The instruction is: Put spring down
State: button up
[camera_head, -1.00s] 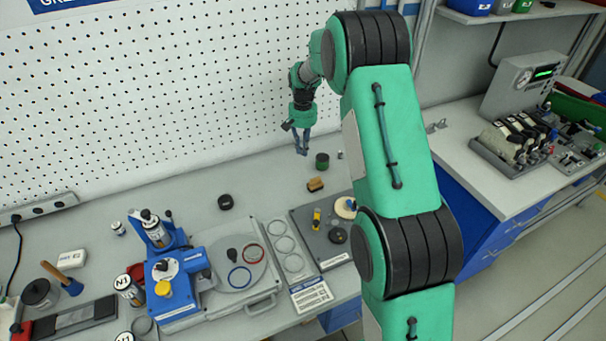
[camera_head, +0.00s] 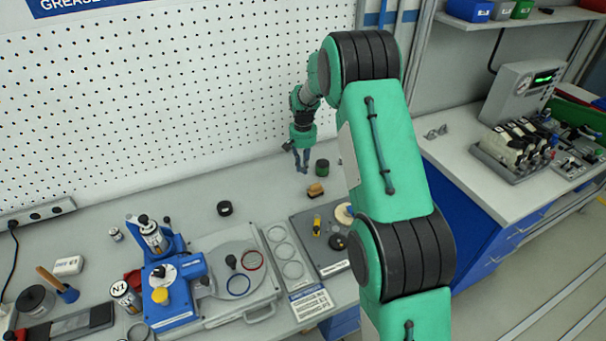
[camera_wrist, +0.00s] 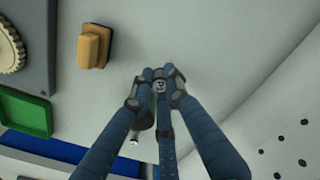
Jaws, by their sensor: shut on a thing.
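My gripper (camera_head: 303,170) hangs pointing down over the back of the bench, in front of the pegboard. In the wrist view its blue fingers (camera_wrist: 160,78) are closed together on a small grey metallic piece, the spring (camera_wrist: 160,86). Most of the spring is hidden by the fingertips. In the head view the spring is too small to make out. The fingertips look close to the bench top (camera_head: 275,190), but I cannot tell whether the spring touches it.
A dark green jar (camera_head: 322,167) stands just right of my gripper, with a wooden brush (camera_head: 316,190) in front. A black ring (camera_head: 225,208) lies to the left. A grey tray (camera_head: 325,255) and a blue fixture (camera_head: 172,300) stand nearer.

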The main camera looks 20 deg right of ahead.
jog(key=shift+f+b, duration=0.4)
jog(key=shift+f, duration=1.45)
jog(key=shift+f, duration=0.1)
jog(key=o, duration=0.8)
notch_tip(320, 180, up, 12)
jog(key=p, duration=0.2)
jog(key=shift+p, duration=0.35)
